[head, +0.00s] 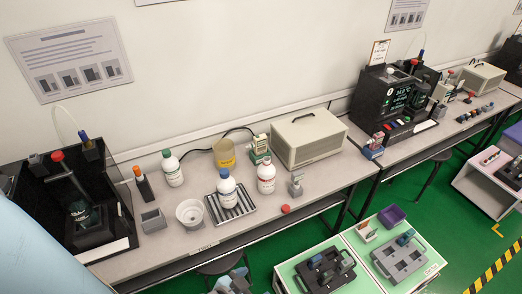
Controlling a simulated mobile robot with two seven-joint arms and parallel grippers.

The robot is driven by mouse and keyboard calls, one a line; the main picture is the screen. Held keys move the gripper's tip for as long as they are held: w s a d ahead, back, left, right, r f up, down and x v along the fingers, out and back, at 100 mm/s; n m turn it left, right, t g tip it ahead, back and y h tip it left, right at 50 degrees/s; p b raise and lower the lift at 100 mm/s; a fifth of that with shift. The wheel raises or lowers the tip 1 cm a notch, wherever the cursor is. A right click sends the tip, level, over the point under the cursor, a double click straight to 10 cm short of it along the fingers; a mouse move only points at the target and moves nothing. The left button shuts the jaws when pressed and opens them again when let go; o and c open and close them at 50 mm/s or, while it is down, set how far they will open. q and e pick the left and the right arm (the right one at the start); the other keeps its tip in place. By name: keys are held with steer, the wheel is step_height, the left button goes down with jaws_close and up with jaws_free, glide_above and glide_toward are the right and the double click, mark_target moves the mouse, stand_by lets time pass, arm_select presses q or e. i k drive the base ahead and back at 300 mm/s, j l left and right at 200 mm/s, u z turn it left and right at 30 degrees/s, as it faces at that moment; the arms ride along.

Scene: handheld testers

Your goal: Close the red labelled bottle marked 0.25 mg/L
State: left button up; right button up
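A white bottle with a red label (266,181) stands upright on the grey bench, behind the right end of a striped tray. Its top looks white, with no coloured cap on it; the writing on its label is too small to read. A small red cap (285,209) lies on the bench near the front edge, in front of and a little right of this bottle. I make out neither of my grippers for sure in the head view.
A blue-capped bottle (227,190) stands on the striped tray (241,212). A green-capped bottle (173,172), white bowl (190,213), yellow container (224,154) and beige case (308,139) stand around. A small grey device (296,186) is right of the red-labelled bottle. Bench is clear around the cap.

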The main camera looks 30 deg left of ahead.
mark_target(266, 171)
steer(key=u, duration=0.95)
